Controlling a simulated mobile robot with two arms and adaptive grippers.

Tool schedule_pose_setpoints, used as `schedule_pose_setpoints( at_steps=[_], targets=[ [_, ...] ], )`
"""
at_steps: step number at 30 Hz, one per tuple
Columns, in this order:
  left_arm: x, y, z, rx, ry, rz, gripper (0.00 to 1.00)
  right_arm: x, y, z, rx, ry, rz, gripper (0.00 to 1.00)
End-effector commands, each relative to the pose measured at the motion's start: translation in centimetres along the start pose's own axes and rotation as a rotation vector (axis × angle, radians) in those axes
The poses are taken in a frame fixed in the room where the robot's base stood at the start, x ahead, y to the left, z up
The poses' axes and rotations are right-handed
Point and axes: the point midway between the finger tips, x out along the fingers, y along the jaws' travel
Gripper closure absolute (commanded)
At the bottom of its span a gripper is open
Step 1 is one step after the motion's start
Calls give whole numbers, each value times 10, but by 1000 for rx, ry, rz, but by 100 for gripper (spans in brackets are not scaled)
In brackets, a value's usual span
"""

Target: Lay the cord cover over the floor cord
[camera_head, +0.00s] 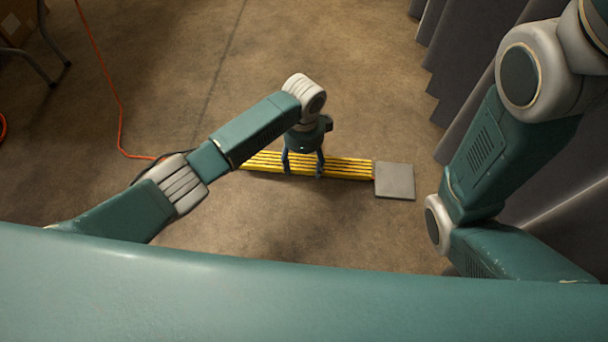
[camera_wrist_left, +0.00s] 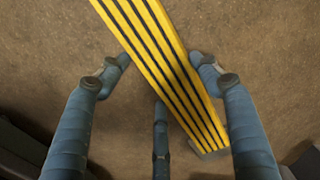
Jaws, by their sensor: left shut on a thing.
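The cord cover (camera_head: 345,168) is a long yellow strip with black stripes, lying left to right in the head view. My left gripper (camera_head: 303,172) comes down on it near its middle and is shut on it. In the left wrist view the cover (camera_wrist_left: 160,50) runs slantwise between the fingers of my left gripper (camera_wrist_left: 160,68). I cannot tell whether the cover touches the floor. The orange floor cord (camera_head: 121,115) comes down from the top left and bends toward the cover, passing behind my left arm. No cord shows under the cover. My right gripper is out of view.
A grey square plate (camera_head: 395,181) lies at the cover's right end. A dark pleated curtain (camera_head: 465,60) stands on the right. Chair legs (camera_head: 50,50) and a cardboard box (camera_head: 18,18) are at the top left. The floor beyond the cover is clear.

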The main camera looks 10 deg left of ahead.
Motion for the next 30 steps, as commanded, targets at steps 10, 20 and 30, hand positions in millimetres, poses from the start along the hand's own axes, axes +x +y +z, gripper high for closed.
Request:
schedule_pose_setpoints(
  at_steps=[10, 20, 30],
  targets=[
    [39, 0, -1, 0, 1, -2, 84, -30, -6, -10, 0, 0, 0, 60],
    [43, -1, -1, 1, 2, -2, 84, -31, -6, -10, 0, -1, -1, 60],
    [46, 0, 0, 0, 0, 0, 17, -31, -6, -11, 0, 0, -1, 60]
  ],
)
